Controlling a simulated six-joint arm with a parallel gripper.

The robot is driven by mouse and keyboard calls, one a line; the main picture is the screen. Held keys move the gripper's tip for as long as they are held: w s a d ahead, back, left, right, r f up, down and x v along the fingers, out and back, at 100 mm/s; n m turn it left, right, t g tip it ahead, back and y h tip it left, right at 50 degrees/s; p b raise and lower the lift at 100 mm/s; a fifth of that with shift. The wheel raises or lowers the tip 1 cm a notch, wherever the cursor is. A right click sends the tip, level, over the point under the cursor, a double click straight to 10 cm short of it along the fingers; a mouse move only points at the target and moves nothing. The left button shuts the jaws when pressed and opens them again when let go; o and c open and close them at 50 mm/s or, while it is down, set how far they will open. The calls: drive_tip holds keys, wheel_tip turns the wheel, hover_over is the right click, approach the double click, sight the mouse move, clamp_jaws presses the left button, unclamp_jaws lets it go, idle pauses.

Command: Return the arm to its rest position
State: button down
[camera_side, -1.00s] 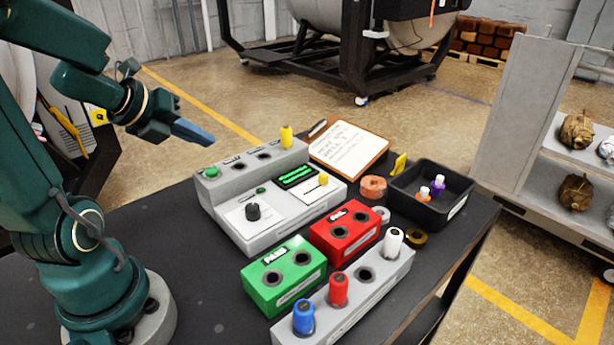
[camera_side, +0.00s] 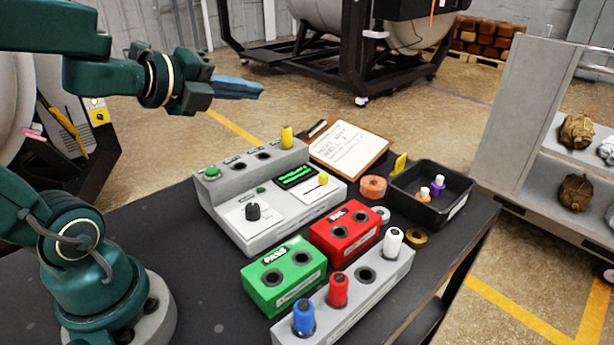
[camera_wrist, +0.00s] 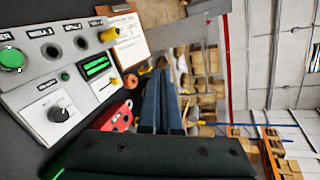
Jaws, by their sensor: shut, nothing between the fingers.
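My gripper (camera_side: 262,91) is in the air at the upper left of the side view, above and behind the grey control panel (camera_side: 232,224). Its blue fingers are together with nothing between them, pointing right and nearly level. In the wrist view the shut fingers (camera_wrist: 162,85) point up the picture, with the panel to their left. My gripper touches nothing.
On the black table (camera_side: 190,290) stand a green block (camera_side: 262,297), a red block (camera_side: 327,246), a grey rack with coloured cylinders (camera_side: 375,293), a black tray (camera_side: 413,212) and a clipboard (camera_side: 349,150). A shelf cart (camera_side: 505,125) stands at right. The air around the gripper is clear.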

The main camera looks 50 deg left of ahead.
drive_tip(key=s+d+f+n+g, duration=0.4)
drive_tip(key=s+d+n, duration=0.1)
drive_tip(key=n, duration=0.5)
drive_tip(key=s+d+f+n+g+h, duration=0.1)
drive_tip(key=s+d+f+n+g, duration=0.3)
drive_tip(key=s+n, duration=0.3)
drive_tip(key=d+n, duration=0.1)
drive_tip(key=n, duration=0.3)
drive_tip(key=shift+s+d+n, duration=0.3)
drive_tip(key=shift+s, duration=0.1)
idle(5.5)
